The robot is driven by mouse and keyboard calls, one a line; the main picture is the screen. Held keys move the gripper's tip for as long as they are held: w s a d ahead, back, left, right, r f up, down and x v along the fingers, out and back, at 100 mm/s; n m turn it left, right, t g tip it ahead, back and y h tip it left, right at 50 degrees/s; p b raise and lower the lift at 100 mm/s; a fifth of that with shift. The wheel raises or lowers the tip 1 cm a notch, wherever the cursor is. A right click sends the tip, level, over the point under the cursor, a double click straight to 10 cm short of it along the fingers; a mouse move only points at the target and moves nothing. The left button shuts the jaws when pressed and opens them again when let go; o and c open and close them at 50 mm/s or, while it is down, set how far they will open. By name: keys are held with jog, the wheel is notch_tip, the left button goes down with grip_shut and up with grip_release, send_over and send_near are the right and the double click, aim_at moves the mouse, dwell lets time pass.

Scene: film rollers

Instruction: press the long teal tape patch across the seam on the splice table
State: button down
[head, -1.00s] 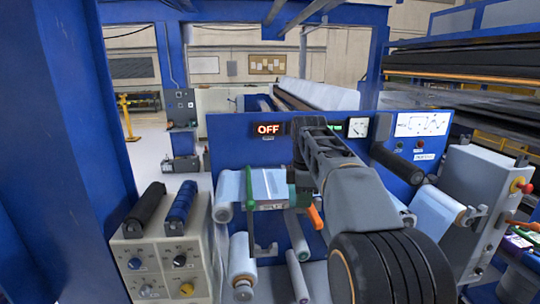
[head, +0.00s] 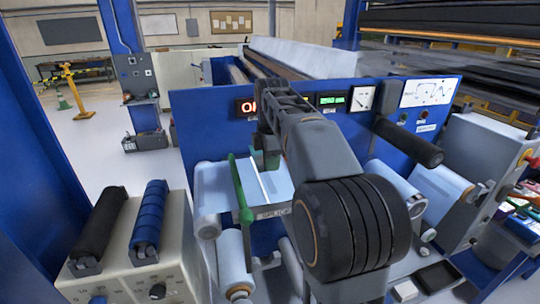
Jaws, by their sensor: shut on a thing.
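The splice table (head: 283,195) is a light blue web surface with a "SPLICE" label on its front edge. The seam (head: 264,186) shows as a pale line running down it. My gripper (head: 265,146) is over the far end of the table, partly hidden by my own arm. It is shut on a dark teal piece (head: 264,160), which looks like the tape patch, seen nearly edge-on. The piece is at the far end of the seam; I cannot tell whether it touches the surface. Its full length is hidden.
A green bar (head: 240,188) runs along the table's left side. Film rollers (head: 235,262) lie below. A control box (head: 135,265) with black and blue rolls stands at front left. A blue panel (head: 205,120) with displays rises behind. A black roller (head: 408,143) juts out right.

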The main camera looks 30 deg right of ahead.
aim_at(271, 191)
notch_tip(271, 191, down, 6)
jog(key=b, duration=0.3)
jog(key=shift+a+r+b, duration=0.1)
jog(key=shift+b, duration=0.3)
jog(key=shift+f+b, duration=0.3)
jog(key=shift+f, duration=0.25)
jog(key=shift+f, duration=0.35)
dwell(1.9)
jog(key=c, duration=1.2)
grip_release()
jog(key=o, duration=0.5)
jog(key=shift+o, duration=0.2)
jog(key=shift+r+p, duration=0.25)
jog(key=shift+p, duration=0.05)
